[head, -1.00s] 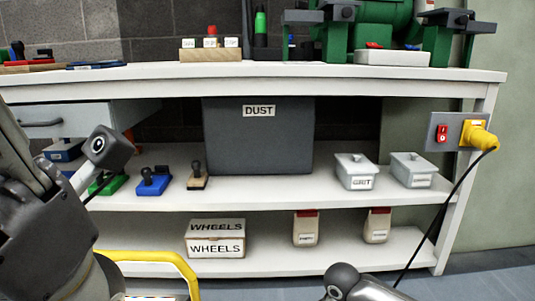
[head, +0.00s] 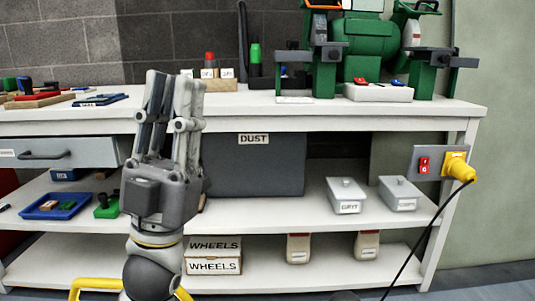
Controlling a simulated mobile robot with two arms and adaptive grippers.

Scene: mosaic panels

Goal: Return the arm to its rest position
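My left gripper (head: 173,80) stands upright in front of the bench, left of centre, with its fingers pointing up. Its fingers lie close together from this angle, and I cannot tell whether they are open or shut. I see nothing held between them. My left arm comes up from the bottom edge beneath it.
Behind the gripper is a white bench (head: 330,115) with shelves, a grey DUST bin (head: 254,170) and a WHEELS box (head: 213,266). A green grinder (head: 372,48) stands on top. A yellow plug (head: 457,167) with a hanging black cable is at right. The bench's front right is open.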

